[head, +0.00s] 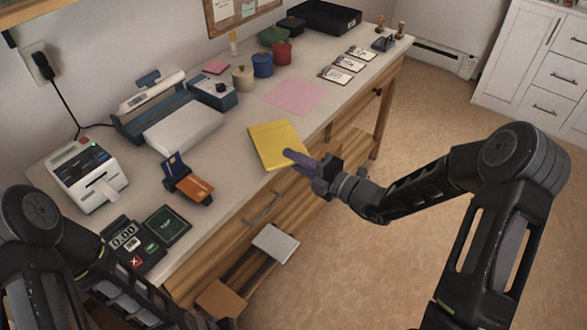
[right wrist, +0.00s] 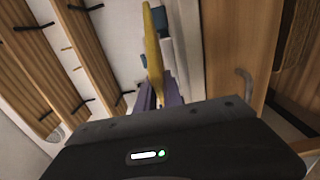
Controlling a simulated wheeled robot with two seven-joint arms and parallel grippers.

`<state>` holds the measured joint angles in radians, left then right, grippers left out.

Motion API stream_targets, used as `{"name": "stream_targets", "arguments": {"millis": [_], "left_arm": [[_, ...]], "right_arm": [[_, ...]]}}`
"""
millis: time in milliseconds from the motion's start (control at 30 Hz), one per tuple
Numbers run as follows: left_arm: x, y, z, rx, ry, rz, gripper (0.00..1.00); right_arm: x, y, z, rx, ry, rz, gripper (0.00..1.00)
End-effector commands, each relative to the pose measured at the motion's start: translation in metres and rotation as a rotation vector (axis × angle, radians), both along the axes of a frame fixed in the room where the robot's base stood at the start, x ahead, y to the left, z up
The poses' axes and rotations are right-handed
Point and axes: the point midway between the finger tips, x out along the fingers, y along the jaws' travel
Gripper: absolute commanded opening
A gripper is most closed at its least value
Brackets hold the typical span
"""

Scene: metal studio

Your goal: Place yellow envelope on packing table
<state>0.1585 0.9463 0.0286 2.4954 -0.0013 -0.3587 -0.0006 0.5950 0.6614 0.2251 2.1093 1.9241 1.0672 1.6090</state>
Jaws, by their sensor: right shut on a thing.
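The yellow envelope (head: 276,145) is a flat yellow rectangle over the front part of the packing table (head: 222,165), near its front edge. My right gripper (head: 300,160) has its purple fingers shut on the envelope's right edge. In the right wrist view the envelope (right wrist: 153,60) shows nearly edge-on, rising from between the purple fingers (right wrist: 160,97). I cannot tell whether it touches the tabletop. My left arm comes in at the lower left of the head view, and its gripper is not visible.
Behind the envelope lies a pink sheet (head: 296,95). A laminator-like machine (head: 182,124), a card holder (head: 187,180), a label printer (head: 88,175) and a payment terminal (head: 130,245) stand to the left. Jars (head: 262,64) and a black tray (head: 325,16) are farther back. Bare tabletop surrounds the envelope.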

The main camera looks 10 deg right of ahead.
Motion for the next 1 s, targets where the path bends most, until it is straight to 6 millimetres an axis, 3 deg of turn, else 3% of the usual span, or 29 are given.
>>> {"name": "stream_targets", "arguments": {"millis": [300, 700, 733, 1000], "left_arm": [[0.0, 0.0, -0.005, 0.0, 0.0, 0.0, 0.36], [0.0, 0.0, -0.006, 0.0, 0.0, 0.0, 0.36], [0.0, 0.0, -0.005, 0.0, 0.0, 0.0, 0.36], [0.0, 0.0, -0.005, 0.0, 0.0, 0.0, 0.36]], "right_arm": [[0.0, 0.0, -0.037, 0.0, 0.001, 0.0, 0.0], [0.0, 0.0, -0.041, 0.0, 0.0, 0.0, 0.0], [0.0, 0.0, -0.04, 0.0, 0.0, 0.0, 0.13], [0.0, 0.0, -0.04, 0.0, 0.0, 0.0, 0.33]]}}
